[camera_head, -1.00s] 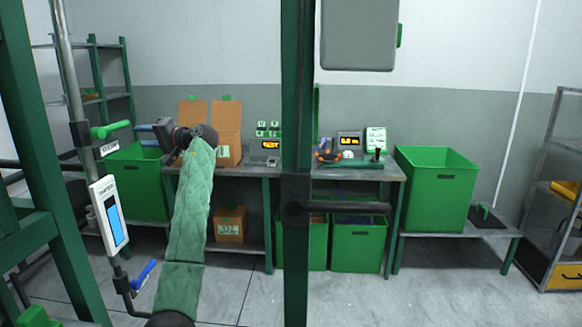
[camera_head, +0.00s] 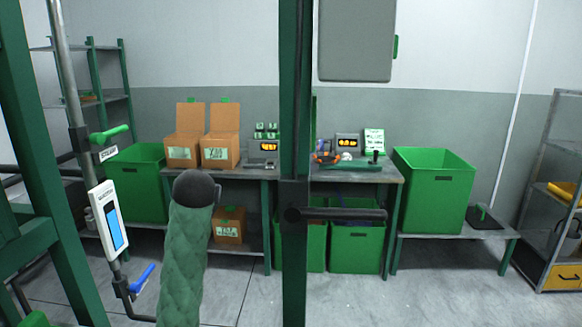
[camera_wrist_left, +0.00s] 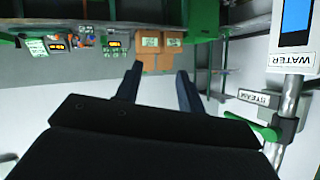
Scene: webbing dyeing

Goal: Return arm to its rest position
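My left arm, in a green quilted sleeve (camera_head: 187,255), rises from the bottom left of the head view and ends in a dark rounded joint (camera_head: 195,188). Its gripper does not show there. In the left wrist view my left gripper (camera_wrist_left: 159,72) has its two dark fingers apart, with nothing between them. The cardboard boxes (camera_wrist_left: 160,45) show beyond the fingertips, well away. My right gripper is not in view.
A green post (camera_head: 296,240) with a dark horizontal handle stands in front of me. At left are a pipe with a green lever (camera_head: 109,134) and a white WATER panel (camera_head: 108,220). Behind are a workbench (camera_head: 355,173), open boxes (camera_head: 219,152) and green bins (camera_head: 435,190).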

